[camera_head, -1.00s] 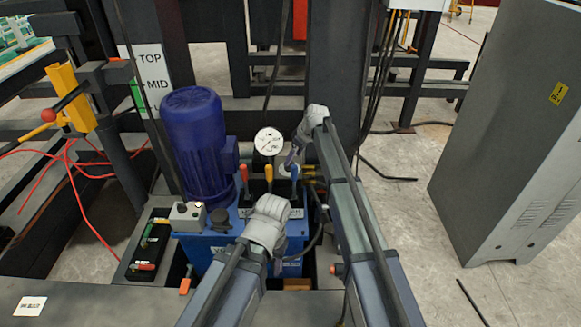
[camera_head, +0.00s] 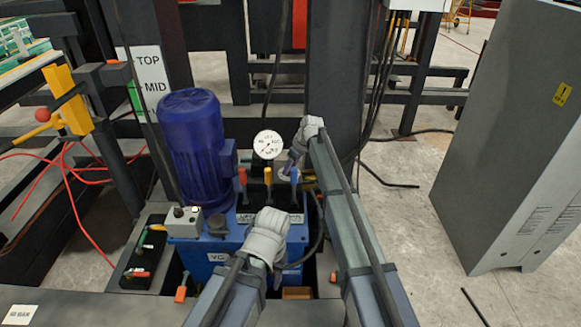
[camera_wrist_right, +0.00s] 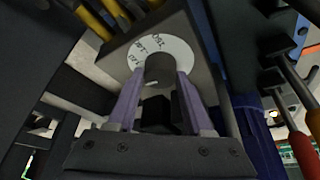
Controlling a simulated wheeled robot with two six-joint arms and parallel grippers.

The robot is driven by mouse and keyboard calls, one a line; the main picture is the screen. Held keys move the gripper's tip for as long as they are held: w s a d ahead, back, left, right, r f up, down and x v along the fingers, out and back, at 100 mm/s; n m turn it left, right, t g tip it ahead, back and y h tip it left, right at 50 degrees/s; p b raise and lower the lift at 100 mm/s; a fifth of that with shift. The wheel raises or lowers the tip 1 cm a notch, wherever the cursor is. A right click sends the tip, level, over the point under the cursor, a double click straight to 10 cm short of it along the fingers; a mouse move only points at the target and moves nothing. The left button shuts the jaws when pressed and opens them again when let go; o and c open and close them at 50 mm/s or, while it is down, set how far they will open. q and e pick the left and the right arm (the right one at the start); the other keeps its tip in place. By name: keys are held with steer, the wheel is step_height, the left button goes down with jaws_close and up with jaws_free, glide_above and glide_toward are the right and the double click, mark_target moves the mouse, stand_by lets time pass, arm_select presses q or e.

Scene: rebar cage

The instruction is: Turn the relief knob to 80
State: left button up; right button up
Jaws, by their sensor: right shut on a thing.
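The relief knob (camera_wrist_right: 160,68) is a short dark cylinder in front of a white dial ring (camera_wrist_right: 178,50) with printed numbers. In the right wrist view, my right gripper (camera_wrist_right: 158,82) has its two purple fingers on either side of the knob, shut on it. Which number the knob points to cannot be read. In the head view my right gripper (camera_head: 292,160) reaches down beside the pressure gauge (camera_head: 267,145), and the knob is hidden there. My left gripper (camera_head: 277,277) hangs low in front of the blue hydraulic unit (camera_head: 212,256), its fingers mostly hidden by its own wrist.
Red, yellow and blue levers (camera_head: 268,177) stand close left of my right gripper. A blue motor (camera_head: 193,140) rises behind left. A dark post (camera_head: 335,75) stands behind the right wrist. A grey cabinet (camera_head: 510,150) is at the right, with open floor before it.

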jaws_close()
steer(key=n, duration=0.1)
steer(key=n+g, duration=0.1)
steer(key=n, duration=0.2)
steer(key=shift+w+d+n+g+y, duration=0.1)
steer(key=shift+w+n+g+y, duration=0.2)
steer(key=shift+n+y, duration=0.1)
steer(key=n+g, duration=0.1)
steer(key=n, duration=0.3)
steer(key=shift+g, duration=0.3)
steer(key=shift+n, duration=0.3)
steer(key=o, duration=0.7)
jaws_free()
steer(key=shift+c, duration=0.2)
steer(key=shift+r, duration=0.1)
